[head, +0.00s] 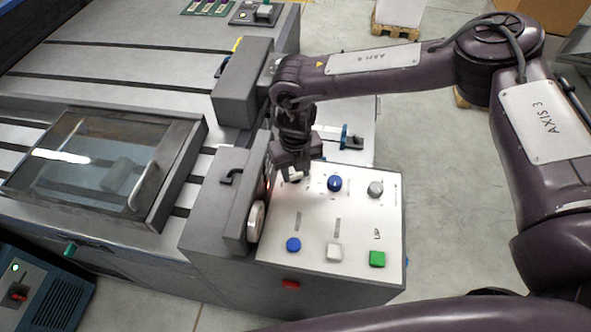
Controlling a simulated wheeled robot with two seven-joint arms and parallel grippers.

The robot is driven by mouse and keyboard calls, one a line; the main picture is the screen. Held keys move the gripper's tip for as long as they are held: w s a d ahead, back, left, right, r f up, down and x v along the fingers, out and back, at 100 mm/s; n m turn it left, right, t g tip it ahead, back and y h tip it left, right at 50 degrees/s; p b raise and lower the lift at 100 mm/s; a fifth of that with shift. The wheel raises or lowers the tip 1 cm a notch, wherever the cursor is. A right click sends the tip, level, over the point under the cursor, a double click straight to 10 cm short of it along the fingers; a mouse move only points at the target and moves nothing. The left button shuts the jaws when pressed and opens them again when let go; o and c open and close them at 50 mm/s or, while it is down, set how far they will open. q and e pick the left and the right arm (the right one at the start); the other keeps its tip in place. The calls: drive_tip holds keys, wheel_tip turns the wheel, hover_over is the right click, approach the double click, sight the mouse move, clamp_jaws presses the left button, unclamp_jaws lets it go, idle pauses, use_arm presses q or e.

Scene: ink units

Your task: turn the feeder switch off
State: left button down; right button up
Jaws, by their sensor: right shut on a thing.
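A light control panel (352,218) sits on top of a grey box at the front of the machine. Its top row has a blue knob (334,183) and a grey knob (375,189); a further knob (295,178) at the left end is mostly hidden by my right gripper (295,173). The right gripper points down and is shut on that left knob. I cannot read which control is the feeder switch, nor tell the hidden knob's setting. My left gripper is not in view.
The panel's lower row has a blue button (293,245), a white button (333,252) and a green button (377,258). A white handwheel (256,221) stands left of the panel. A glass-lidded cover (105,165) lies on the machine bed.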

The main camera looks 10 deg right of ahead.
drive_tip(key=o, duration=1)
wheel_tip(320, 180, up, 7)
drive_tip(key=shift+f+b, duration=0.1)
drive_tip(key=shift+b, duration=1)
drive_tip(key=shift+r, duration=0.55)
drive_tip(key=shift+f, duration=0.1)
